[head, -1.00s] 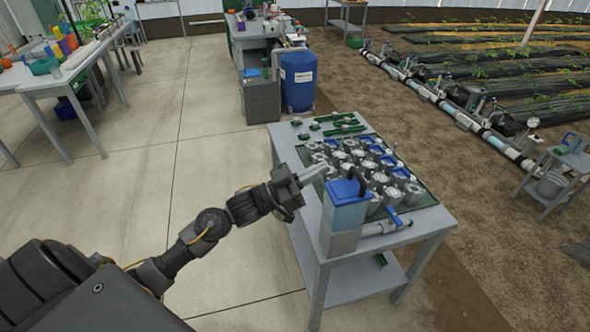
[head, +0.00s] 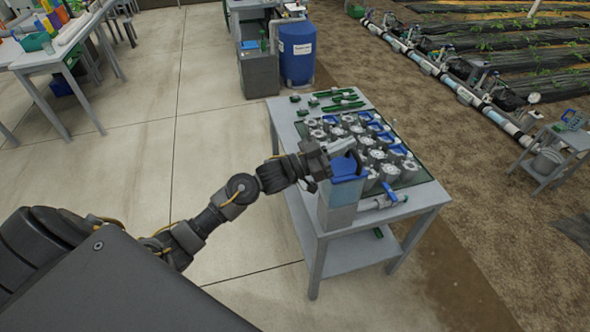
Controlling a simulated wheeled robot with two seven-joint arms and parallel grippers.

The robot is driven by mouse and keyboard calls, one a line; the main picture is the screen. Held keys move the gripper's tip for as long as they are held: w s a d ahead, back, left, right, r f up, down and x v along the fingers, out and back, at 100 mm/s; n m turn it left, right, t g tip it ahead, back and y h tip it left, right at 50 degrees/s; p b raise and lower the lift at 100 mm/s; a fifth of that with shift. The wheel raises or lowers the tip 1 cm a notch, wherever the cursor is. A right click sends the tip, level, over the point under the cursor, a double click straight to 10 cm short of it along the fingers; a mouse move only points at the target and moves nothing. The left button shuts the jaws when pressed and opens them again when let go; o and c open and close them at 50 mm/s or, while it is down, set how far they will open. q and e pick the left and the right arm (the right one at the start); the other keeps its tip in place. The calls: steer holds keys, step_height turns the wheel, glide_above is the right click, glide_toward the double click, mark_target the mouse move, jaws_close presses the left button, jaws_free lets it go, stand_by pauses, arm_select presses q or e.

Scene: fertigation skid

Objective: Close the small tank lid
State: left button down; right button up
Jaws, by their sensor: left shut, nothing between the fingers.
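The small tank (head: 338,205) is a pale blue and grey box standing upright at the front left of the metal table. From this angle I cannot tell whether the fingers touch the lid. The gripper's wrist hides part of the table edge behind the tank. My right gripper is out of view.
The metal table (head: 300,205) carries several grey fittings close behind and right of the tank. Green parts (head: 337,99) lie at its far end. A pipe with a blue valve (head: 392,194) lies right of the tank. The floor left of the table is clear.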

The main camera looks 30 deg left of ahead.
mark_target(340, 168)
arm_select(q)
steer(key=shift+w+d+f, duration=0.3)
steer(key=shift+d, duration=0.05)
stand_by(0.6)
steer(key=shift+r+p, duration=0.35)
steer(key=shift+r, duration=0.2)
steer(key=s+a+r, duration=0.6)
steer(key=r, duration=0.2)
steer(key=shift+s+r, duration=0.2)
steer(key=shift+s, duration=0.1)
steer(key=shift+a, duration=0.1)
